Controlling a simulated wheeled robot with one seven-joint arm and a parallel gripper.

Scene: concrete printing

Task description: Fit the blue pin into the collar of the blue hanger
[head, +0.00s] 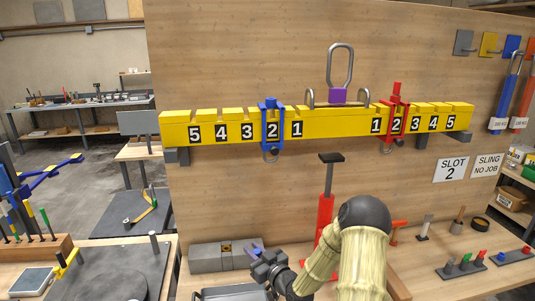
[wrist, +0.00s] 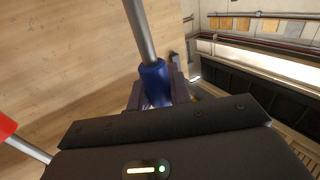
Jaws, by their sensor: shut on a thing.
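The blue hanger (head: 271,122) straddles the left 2 mark of the yellow beam (head: 340,122), with a metal ring below it. Its collar is too small to make out clearly. My gripper (head: 257,252) is low in front of the board, well below the hanger and apart from it. In the wrist view my gripper (wrist: 158,92) is shut on the blue grip of the blue pin (wrist: 154,80). The pin's bare metal shaft (wrist: 139,30) points away from the jaws. The pin is barely distinguishable in the head view.
A red hanger (head: 396,112) sits at the right 2 mark. A red jack with a black top (head: 326,205) stands just right of my gripper. The board between gripper and blue hanger is clear.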

